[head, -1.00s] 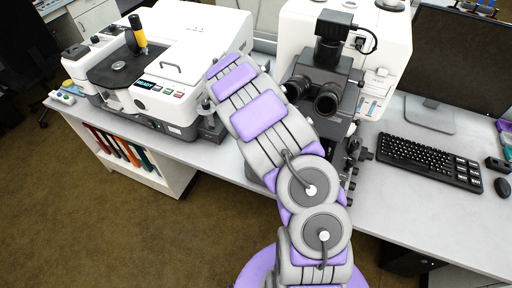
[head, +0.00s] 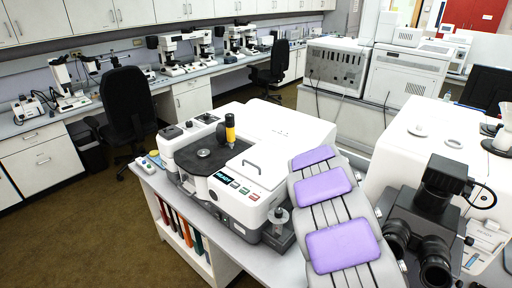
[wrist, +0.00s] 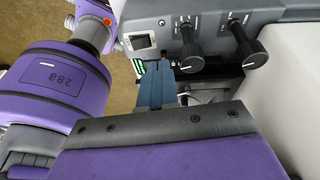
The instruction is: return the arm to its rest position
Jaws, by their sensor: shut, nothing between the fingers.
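My gripper (wrist: 160,68) shows in the wrist view as two blue-grey fingers side by side. They are shut and hold nothing. In the head view my purple and grey arm link (head: 335,225) rises from the bottom edge, between the white instrument and the microscope eyepieces. My gripper is hidden in the head view.
The black binoculars (head: 435,262) of the microscope stand close on the right. Open brown floor (head: 75,225) lies at left. A chair (head: 130,105) stands farther back.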

